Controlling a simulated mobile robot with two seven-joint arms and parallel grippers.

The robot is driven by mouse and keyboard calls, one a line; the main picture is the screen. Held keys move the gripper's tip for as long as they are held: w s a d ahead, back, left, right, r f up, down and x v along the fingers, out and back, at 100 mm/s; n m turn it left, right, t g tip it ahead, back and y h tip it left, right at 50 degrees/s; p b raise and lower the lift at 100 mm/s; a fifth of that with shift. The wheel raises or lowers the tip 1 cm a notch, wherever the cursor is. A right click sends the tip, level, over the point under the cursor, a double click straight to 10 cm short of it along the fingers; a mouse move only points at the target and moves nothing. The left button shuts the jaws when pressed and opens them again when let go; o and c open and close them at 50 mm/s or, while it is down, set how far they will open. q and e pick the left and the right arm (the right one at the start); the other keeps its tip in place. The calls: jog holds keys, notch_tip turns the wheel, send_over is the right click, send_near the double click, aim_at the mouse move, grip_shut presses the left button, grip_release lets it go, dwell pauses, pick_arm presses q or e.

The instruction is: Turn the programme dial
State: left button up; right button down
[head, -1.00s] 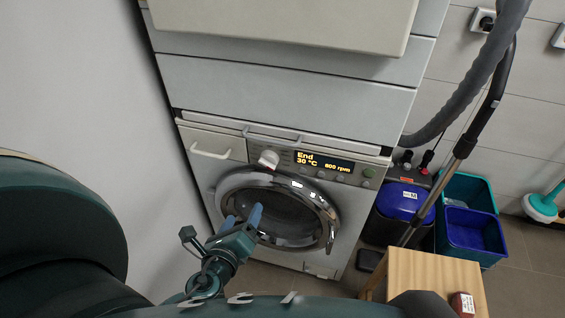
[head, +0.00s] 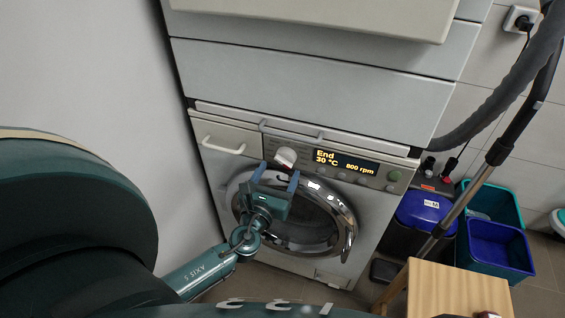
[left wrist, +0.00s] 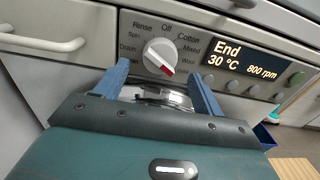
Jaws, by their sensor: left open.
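The programme dial (head: 286,156) is a round white knob on the washing machine's front panel, left of the lit display (head: 347,162). In the left wrist view the dial (left wrist: 160,56) has a red mark at its lower right, with programme names printed around it. The display reads End, 30 °C, 800 rpm. My left gripper (head: 276,177) is open and empty just below the dial. In the left wrist view its blue fingers (left wrist: 161,82) stand apart, one to each side of the dial and below it. No contact with the dial shows. My right gripper is not seen.
The round door (head: 352,222) is shut below the panel. A drawer handle (head: 223,146) sticks out left of the dial. A wooden stool (head: 455,285), blue and teal bins (head: 500,245) and a vacuum tube (head: 470,195) stand to the right. A wall is close on the left.

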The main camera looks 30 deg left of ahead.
aim_at(285, 159)
pick_arm(q)
jog(key=shift+x, duration=2)
jog(key=shift+c, duration=0.3)
jog(key=c, duration=0.9)
